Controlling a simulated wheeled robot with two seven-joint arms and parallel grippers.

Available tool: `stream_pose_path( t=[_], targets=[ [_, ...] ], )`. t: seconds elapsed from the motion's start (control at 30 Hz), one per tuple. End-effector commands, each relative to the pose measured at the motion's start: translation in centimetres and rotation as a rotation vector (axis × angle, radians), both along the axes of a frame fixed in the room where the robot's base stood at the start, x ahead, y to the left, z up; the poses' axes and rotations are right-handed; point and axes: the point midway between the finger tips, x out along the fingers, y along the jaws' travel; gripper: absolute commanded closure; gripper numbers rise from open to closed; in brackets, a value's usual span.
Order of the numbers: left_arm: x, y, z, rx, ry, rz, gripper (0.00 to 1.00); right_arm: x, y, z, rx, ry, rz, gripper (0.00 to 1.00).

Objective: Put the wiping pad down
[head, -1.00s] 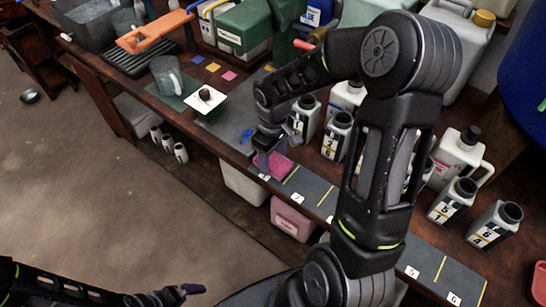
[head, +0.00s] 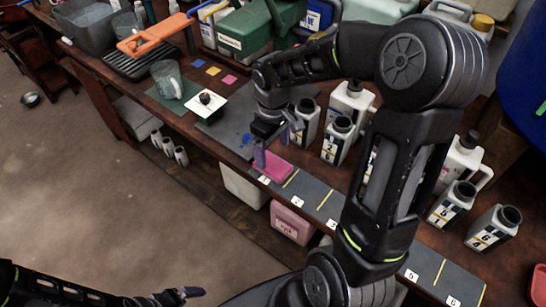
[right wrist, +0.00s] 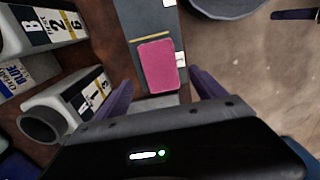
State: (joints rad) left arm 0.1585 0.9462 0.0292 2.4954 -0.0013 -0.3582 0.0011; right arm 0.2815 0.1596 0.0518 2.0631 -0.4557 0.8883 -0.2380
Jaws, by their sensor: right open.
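The pink wiping pad (head: 272,167) lies flat on the grey numbered strip (head: 315,193) at the bench's front edge, by the label at its left end. In the right wrist view the pad (right wrist: 156,66) shows whole, beyond the fingertips. My right gripper (head: 271,147) is open just above the pad, its purple fingers apart with nothing between them. The fingers (right wrist: 165,88) also show spread in the wrist view. My left gripper (head: 178,296) is low at the left, away from the bench; its opening cannot be made out.
Several white bottles with black necks, one of them (head: 338,140), stand behind the strip, close to my right arm. A white square with a dark knob (head: 207,103) and a clear jug (head: 167,80) are left of the gripper. The strip's right part is bare.

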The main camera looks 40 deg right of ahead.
Motion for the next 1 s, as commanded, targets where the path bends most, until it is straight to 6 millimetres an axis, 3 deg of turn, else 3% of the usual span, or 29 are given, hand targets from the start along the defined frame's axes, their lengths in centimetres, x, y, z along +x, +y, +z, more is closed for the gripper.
stream_pose_path(
  t=[0.1,0.33,1.0],
  targets=[
    [0.0,0.0,0.1,0.000,0.000,0.000,0.01,0.1,0.0,2.7,-0.001,-0.006,0.001,0.20],
    [0.0,0.0,0.2,0.000,0.000,0.000,0.01,0.0,0.0,5.9,-0.001,-0.001,0.001,0.20],
    [0.0,0.0,0.2,0.000,0.000,0.000,0.01,0.0,0.0,6.4,0.000,0.000,0.000,0.20]
  ],
)
